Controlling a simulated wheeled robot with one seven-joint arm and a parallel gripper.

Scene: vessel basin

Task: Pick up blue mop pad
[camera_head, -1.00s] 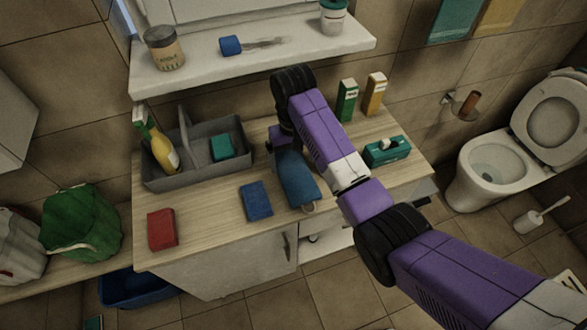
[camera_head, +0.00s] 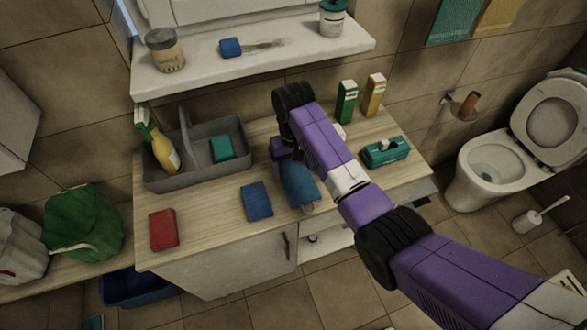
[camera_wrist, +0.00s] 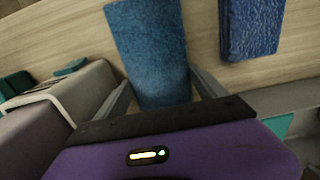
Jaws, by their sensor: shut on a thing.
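The blue mop pad (camera_head: 298,186) is a long, soft-looking strip with a loop at its front end. It is at the middle of the wooden counter, partly hidden by my arm. In the wrist view the pad (camera_wrist: 148,45) runs between my two grey fingers. My gripper (camera_wrist: 162,92) is shut on the near end of the pad. In the head view most of my gripper is hidden behind my arm. I cannot tell whether the pad is clear of the counter.
A blue sponge (camera_head: 257,201) lies left of the pad, and a red sponge (camera_head: 163,229) farther left. A grey caddy (camera_head: 165,181) holds a yellow bottle and a teal sponge. A teal box (camera_head: 385,151) and two upright cartons stand at right. A shelf (camera_head: 300,59) overhangs behind.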

